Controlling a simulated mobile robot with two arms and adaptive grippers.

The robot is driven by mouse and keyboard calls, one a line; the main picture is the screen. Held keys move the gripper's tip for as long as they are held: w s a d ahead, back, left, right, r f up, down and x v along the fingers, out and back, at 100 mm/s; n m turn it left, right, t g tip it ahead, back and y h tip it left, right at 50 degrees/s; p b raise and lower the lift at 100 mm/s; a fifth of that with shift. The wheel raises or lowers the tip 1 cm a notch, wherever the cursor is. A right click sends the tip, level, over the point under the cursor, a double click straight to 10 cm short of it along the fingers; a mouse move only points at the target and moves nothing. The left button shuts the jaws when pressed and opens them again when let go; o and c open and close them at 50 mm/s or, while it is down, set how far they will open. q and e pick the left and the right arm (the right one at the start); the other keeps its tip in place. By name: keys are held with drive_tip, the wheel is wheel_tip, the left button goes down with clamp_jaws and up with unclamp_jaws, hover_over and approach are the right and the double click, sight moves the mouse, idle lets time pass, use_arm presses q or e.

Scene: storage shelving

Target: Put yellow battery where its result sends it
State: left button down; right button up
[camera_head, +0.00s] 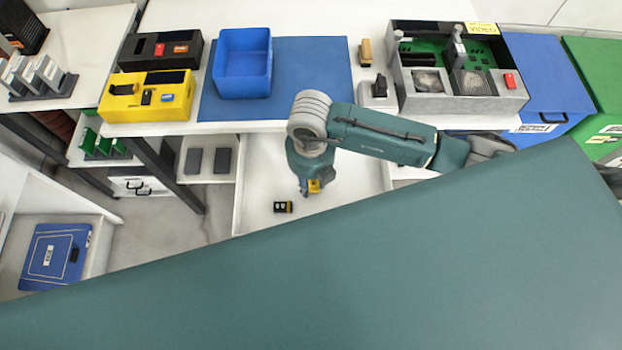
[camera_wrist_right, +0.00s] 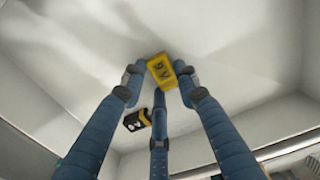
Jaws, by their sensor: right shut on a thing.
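My right gripper (camera_head: 308,187) reaches down into a white tray or drawer (camera_head: 262,183) below the counter. Its fingers (camera_wrist_right: 158,85) are shut on the yellow battery (camera_wrist_right: 163,71), which has dark lettering on the side facing the wrist camera. In the head view the battery (camera_head: 315,186) shows as a small yellow patch at the fingertips, partly hidden. A black battery with a yellow part (camera_head: 283,207) lies on the tray floor beside the gripper; it also shows in the right wrist view (camera_wrist_right: 137,120). My left gripper is not in view.
On the counter are a yellow device (camera_head: 150,106), a black device (camera_head: 138,52), a blue bin (camera_head: 242,85) on a blue mat (camera_head: 315,62), and an open grey case (camera_head: 440,102). Blue (camera_head: 548,90) and green (camera_head: 598,75) containers stand right. A teal surface hides the lower right.

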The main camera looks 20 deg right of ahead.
sight(311, 184)
drive_tip(key=shift+f, duration=0.15)
drive_tip(key=o, duration=1.1)
wheel_tip(311, 184, up, 12)
drive_tip(key=p, duration=0.9)
drive_tip(key=shift+r, duration=0.2)
